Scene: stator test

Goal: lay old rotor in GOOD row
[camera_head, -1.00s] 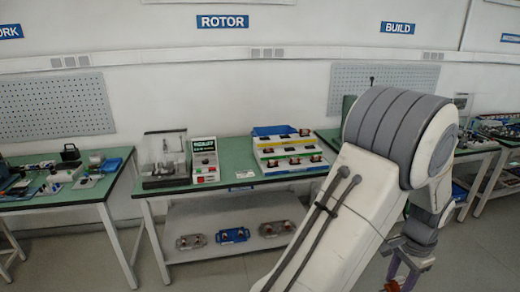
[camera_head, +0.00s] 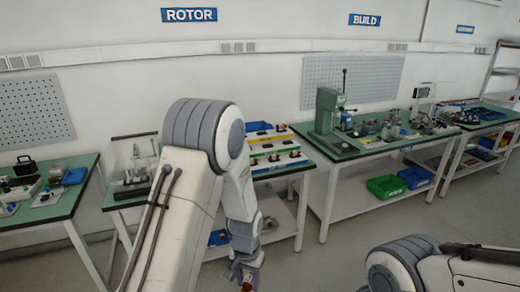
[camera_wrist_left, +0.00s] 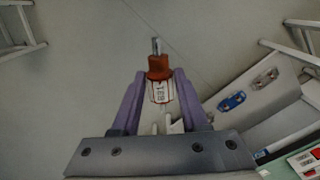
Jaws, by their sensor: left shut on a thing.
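My left gripper (camera_head: 246,280) hangs at the bottom of the head view, in front of the ROTOR table. In the left wrist view its purple fingers (camera_wrist_left: 162,100) are shut on the old rotor (camera_wrist_left: 159,67), which has a metal shaft, an orange-red collar and a pale labelled body. The rotor points away from the gripper, over the floor. The stepped rack with coloured rows (camera_head: 268,140) stands on the ROTOR table, partly hidden by my left arm. Rotors lie on its rows. I cannot read which row is GOOD. My right gripper is out of view.
The ROTOR table (camera_head: 300,166) has a clear case (camera_head: 128,165) at its left and a lower shelf with a blue holder (camera_wrist_left: 232,101). The BUILD table (camera_head: 345,152) at the right carries a green press (camera_head: 328,115). Open floor lies in front.

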